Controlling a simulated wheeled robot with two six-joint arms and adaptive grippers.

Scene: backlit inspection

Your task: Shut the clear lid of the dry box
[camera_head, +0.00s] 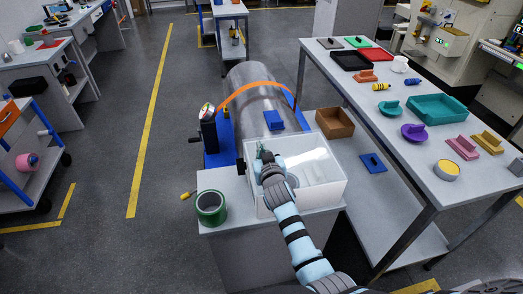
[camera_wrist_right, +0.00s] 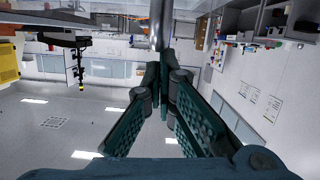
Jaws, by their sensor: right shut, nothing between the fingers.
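The dry box (camera_head: 324,194) is a white box on a small grey cabinet in the middle of the head view. Its clear lid (camera_head: 310,150) looks like a pale see-through panel at the far side of the box. It seems raised, but its exact angle is hard to tell. My right arm reaches over the box from the front. My right gripper (camera_head: 262,157) is near the box's far left corner, shut and empty. Whether it touches the lid cannot be told. Its fingers (camera_wrist_right: 165,88) also show closed together in the right wrist view. My left gripper is out of view.
A long table (camera_head: 400,148) with trays and coloured parts stands right. Open floor lies left.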

